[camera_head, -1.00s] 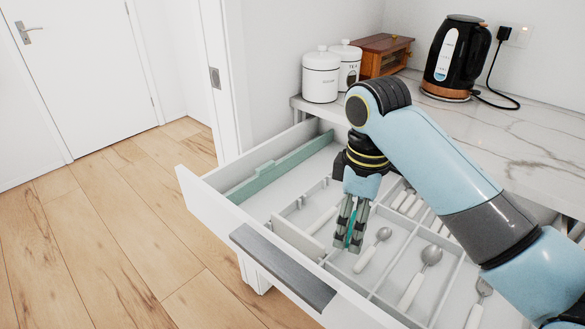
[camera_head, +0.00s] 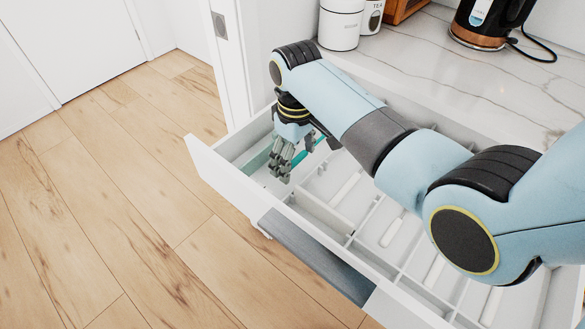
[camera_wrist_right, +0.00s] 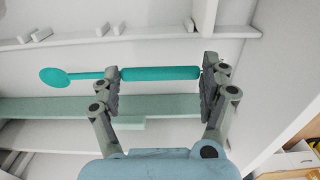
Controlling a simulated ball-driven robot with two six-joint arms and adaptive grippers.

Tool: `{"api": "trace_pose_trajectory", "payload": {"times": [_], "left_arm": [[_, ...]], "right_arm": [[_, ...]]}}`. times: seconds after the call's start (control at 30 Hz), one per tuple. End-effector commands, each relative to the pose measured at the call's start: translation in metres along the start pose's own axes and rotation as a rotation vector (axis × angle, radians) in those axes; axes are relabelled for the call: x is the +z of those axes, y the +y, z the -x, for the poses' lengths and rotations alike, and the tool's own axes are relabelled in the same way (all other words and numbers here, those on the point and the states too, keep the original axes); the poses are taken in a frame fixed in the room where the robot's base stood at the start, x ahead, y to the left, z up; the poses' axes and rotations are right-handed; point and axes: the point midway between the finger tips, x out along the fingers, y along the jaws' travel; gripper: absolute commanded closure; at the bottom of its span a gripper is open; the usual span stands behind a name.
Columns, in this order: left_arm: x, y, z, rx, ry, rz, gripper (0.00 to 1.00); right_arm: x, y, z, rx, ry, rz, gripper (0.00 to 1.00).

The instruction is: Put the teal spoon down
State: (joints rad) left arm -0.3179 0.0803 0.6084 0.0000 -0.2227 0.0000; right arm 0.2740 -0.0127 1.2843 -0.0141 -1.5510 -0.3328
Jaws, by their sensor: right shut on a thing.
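The teal spoon (camera_wrist_right: 160,73) lies across the right wrist view, its handle between the two fingers and its round bowl out past the left finger. My right gripper (camera_wrist_right: 160,82) is shut on it, with the fingers well apart along the handle. In the head view the right gripper (camera_head: 281,170) points down over the left part of the open drawer (camera_head: 225,178), near the green divider (camera_head: 258,160). The spoon (camera_head: 302,155) shows there as a teal strip to the right of the fingers. The gap between spoon and drawer floor cannot be told. My left gripper is out of view.
A pale divider (camera_head: 325,213) and a tray with several compartments fill the drawer's middle and right. White canisters (camera_head: 340,25) and a black kettle (camera_head: 485,22) stand on the marble counter (camera_head: 480,85) behind. Open wooden floor lies to the left.

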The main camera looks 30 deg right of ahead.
Motion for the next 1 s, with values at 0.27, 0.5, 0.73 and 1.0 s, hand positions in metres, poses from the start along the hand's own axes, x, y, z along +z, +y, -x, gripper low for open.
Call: {"api": "trace_pose_trajectory", "payload": {"times": [0.27, 0.5, 0.73, 1.0], "left_arm": [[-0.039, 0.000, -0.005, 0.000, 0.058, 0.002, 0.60], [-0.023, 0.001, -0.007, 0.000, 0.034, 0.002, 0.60], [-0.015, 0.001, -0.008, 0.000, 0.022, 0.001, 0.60], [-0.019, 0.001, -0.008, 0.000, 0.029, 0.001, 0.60]], "right_arm": [[-0.004, -0.006, -0.029, 0.000, -0.004, 0.001, 0.46], [-0.005, -0.006, -0.045, 0.001, 0.000, 0.001, 0.46], [-0.004, -0.006, -0.046, 0.000, 0.000, 0.001, 0.46], [-0.004, -0.006, -0.046, 0.000, 0.000, 0.001, 0.00]]}}
